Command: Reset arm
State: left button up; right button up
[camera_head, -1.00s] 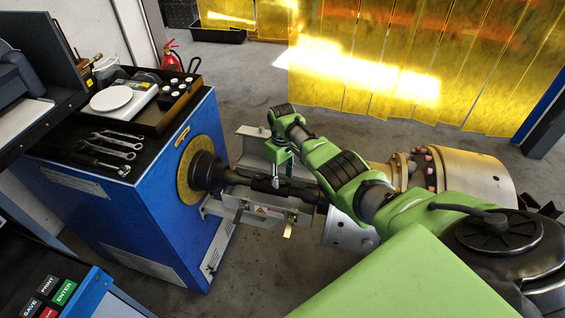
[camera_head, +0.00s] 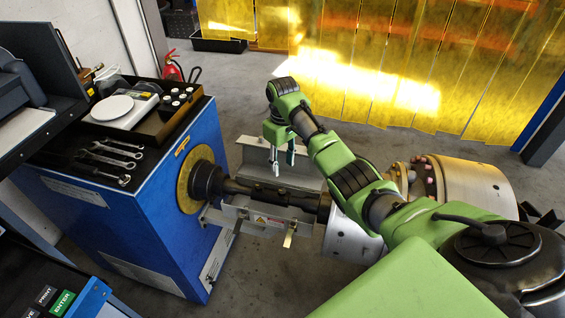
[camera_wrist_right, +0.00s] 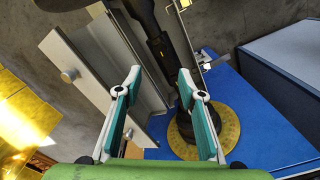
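My right arm reaches in from the lower right in the head view. Its gripper (camera_head: 282,160) hangs above and behind the dark rotor shaft (camera_head: 262,192), apart from it. In the right wrist view the two teal-padded fingers (camera_wrist_right: 157,88) are spread with nothing between them, so the gripper is open and empty. The shaft (camera_wrist_right: 165,50) shows beyond the fingers and runs to the yellow disc (camera_wrist_right: 228,125) on the blue machine. My left gripper is in neither view.
The blue balancing machine (camera_head: 165,215) carries wrenches (camera_head: 112,152), a tray with a white scale (camera_head: 113,107), and small weights. An open grey guard (camera_head: 255,160) stands behind the shaft. A large metal cylinder (camera_head: 478,187) is at right. Yellow curtains (camera_head: 400,60) hang at the back.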

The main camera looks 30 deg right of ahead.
jog(key=shift+f, duration=0.1)
jog(key=s+a+f+n+t, duration=0.1)
jog(key=s+a+f+n, duration=0.1)
jog(key=s+a+f, duration=1.05)
jog(key=s+a+r+m+t, duration=0.1)
jog(key=s+a+r, duration=0.25)
jog(key=s, duration=0.75)
jog(key=s+a+r+m+t, duration=0.15)
jog(key=s+r, duration=0.35)
jog(key=s, duration=0.6)
notch_tip(320, 180, down, 26)
jog(key=g+b, duration=0.1)
jog(key=s+d+f+n+g+b, duration=0.1)
jog(key=s+d+f, duration=0.1)
jog(key=s+f, duration=1.6)
jog(key=shift+s+d+f, duration=0.2)
jog(key=shift+d+f, duration=0.2)
jog(key=shift+f, duration=0.1)
